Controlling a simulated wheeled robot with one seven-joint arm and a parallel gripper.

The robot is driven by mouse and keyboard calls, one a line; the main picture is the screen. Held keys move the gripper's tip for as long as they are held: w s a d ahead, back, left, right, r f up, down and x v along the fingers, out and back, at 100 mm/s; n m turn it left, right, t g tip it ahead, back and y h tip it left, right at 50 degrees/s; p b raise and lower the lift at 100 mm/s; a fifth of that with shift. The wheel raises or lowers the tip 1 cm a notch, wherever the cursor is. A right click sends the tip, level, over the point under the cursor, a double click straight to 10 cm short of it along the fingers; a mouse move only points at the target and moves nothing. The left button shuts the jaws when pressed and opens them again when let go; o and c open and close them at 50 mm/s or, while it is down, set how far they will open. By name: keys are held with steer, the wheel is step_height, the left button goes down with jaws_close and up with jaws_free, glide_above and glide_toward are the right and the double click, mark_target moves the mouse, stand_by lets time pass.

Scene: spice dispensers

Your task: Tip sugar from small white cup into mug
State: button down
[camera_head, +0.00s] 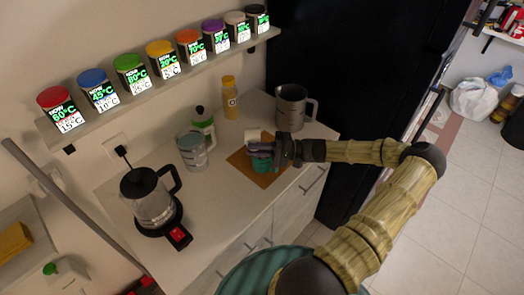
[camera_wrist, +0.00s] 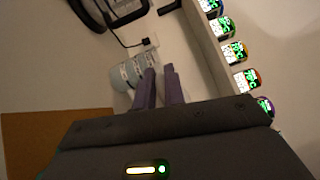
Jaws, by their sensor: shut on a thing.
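The small white cup (camera_head: 254,136) shows just above and beside the purple fingers of my gripper (camera_head: 256,149) in the head view, and my gripper is shut on it. Its contents cannot be seen, and its tilt is hard to tell at this size. A teal mug (camera_head: 262,165) stands on a brown mat (camera_head: 242,162), directly under the fingers and partly covered by them.
A measuring jug (camera_head: 193,152) and a green-and-white bottle (camera_head: 204,124) stand left of the mat. A metal pitcher (camera_head: 291,107) and yellow bottle (camera_head: 230,98) stand behind. A kettle (camera_head: 150,200) is at front left. A shelf (camera_head: 180,76) holds several coloured-lid dispensers.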

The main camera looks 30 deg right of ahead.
steer(key=shift+r, duration=0.15)
steer(key=shift+s+a+g+h+p, duration=0.15)
steer(key=shift+g+h+p, duration=0.15)
steer(key=shift+h+p, duration=0.35)
steer(key=shift+a+f+g+h, duration=0.1)
steer(key=shift+f+g+h, duration=0.2)
steer(key=shift+f+h, duration=0.35)
steer(key=shift+w+a+f+g+h+p, duration=0.4)
steer(key=shift+a+f+g+h+p, duration=0.25)
steer(key=shift+h+p, duration=0.85)
steer(key=shift+w+a+f+g+h+p, duration=0.4)
steer(key=shift+a+g+h+p, duration=0.4)
steer(key=shift+h+p, duration=0.75)
steer(key=shift+w+a+f+g+h+p, duration=0.35)
steer(key=shift+a+f+g+h+p, duration=0.5)
steer(key=shift+h, duration=1.1)
